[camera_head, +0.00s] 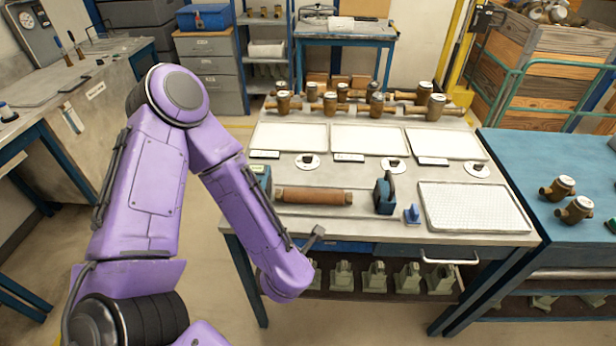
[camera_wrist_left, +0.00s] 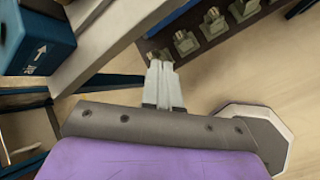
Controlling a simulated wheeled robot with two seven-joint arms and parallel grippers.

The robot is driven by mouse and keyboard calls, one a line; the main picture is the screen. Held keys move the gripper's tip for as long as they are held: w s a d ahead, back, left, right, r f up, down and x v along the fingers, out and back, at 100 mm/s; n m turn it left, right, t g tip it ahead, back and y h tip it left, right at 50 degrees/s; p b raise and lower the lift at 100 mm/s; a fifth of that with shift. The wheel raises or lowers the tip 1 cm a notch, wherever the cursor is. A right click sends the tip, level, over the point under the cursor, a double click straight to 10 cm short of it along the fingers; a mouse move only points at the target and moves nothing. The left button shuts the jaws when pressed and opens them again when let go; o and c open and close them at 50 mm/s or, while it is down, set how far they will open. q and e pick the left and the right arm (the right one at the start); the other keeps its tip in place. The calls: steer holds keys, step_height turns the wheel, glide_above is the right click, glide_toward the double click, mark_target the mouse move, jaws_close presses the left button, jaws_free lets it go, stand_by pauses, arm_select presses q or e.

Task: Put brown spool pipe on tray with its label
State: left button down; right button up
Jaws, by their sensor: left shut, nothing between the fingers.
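My left gripper (camera_wrist_left: 163,72) is shut and empty, apart from the pipe, by the bench's front edge in the left wrist view. My right gripper is not in view.
A white gridded mat (camera_head: 474,206) lies at front right. Several brass meters (camera_head: 330,104) line the back. Green fittings (camera_head: 375,277) fill the lower shelf.

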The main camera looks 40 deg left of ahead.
arm_select(q)
steer(key=w+r+n+p, duration=0.2)
steer(key=w+r+n, duration=0.2)
steer(key=r+n, duration=0.6)
steer(key=m+b, duration=0.1)
steer(key=b, duration=0.9)
glide_toward(311, 202)
step_height(311, 202, down, 2)
steer(key=s+d, duration=0.1)
steer(key=s, duration=0.2)
steer(key=w+f, duration=0.1)
steer(key=w+a+f, duration=0.1)
steer(key=shift+w+a+f+t, duration=0.1)
steer(key=shift+w+f+t, duration=0.2)
steer(key=shift+f+t, duration=0.1)
steer(key=w, duration=0.1)
steer(key=w+a+p, duration=0.1)
steer(key=w+p, duration=0.1)
steer(key=shift+a+r, duration=0.1)
steer(key=shift+a, duration=0.25)
steer(key=shift+w+a, duration=0.1)
steer(key=shift+w, duration=0.15)
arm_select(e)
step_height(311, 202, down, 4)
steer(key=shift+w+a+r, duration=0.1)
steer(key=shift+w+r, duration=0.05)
